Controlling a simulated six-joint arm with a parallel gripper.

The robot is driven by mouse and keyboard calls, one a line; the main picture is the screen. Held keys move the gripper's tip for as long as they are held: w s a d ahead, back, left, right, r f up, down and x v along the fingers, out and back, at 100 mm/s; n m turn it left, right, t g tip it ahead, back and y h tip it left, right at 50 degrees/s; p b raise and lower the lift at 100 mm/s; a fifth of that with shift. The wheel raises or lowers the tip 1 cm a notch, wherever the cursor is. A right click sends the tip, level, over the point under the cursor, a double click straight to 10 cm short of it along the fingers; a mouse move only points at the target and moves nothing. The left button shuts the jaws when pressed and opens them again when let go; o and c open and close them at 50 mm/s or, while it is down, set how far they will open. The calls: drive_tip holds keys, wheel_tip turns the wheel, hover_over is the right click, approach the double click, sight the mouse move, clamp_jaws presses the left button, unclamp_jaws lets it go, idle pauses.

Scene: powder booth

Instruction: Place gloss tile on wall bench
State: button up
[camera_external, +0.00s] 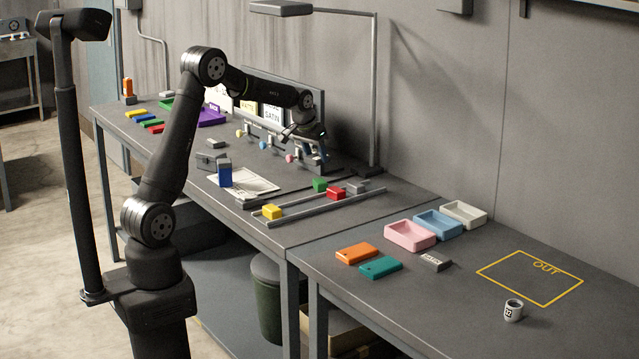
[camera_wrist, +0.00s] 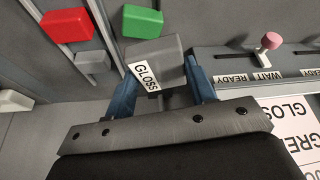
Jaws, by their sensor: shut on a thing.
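The gloss tile (camera_wrist: 158,58) is a grey block with a white GLOSS label. In the wrist view it sits between the two blue fingers of my gripper (camera_wrist: 160,82), which is shut on it. In the external view my gripper (camera_external: 312,148) is over the back of the long bench (camera_external: 225,208), beside the sign board, and the tile is hard to make out there. A second bench (camera_external: 400,310) joins it on the right, also along the wall. I cannot tell which one is called the wall bench. A small grey labelled block (camera_external: 435,261) lies on the right bench.
The sign board (camera_external: 318,92) with levers stands close to my gripper. Green (camera_external: 320,185), red (camera_external: 336,193) and yellow (camera_external: 272,212) blocks lie near rails. A lamp post (camera_external: 374,90) rises behind. The yellow OUT outline (camera_external: 530,279) is empty; a mug (camera_external: 513,310) stands nearby.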

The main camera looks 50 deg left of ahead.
drive_tip(key=s+a+r+n+g+y, duration=0.1)
drive_tip(key=s+a+n, duration=0.25)
drive_tip(key=a, duration=0.95)
drive_tip(key=s+a+r+n+y, duration=0.1)
drive_tip(key=s+a+n, duration=0.25)
drive_tip(key=a, duration=1.05)
hover_over(234, 161)
drive_tip(key=d, duration=0.1)
drive_tip(key=shift+m, duration=0.3)
drive_tip(key=f, duration=0.6)
drive_tip(key=shift+s, duration=0.35)
drive_tip(key=shift+a+f, duration=0.25)
drive_tip(key=shift+f, duration=1.95)
drive_tip(key=o, duration=0.5)
drive_tip(key=shift+f, duration=0.15)
drive_tip(key=o, duration=0.5)
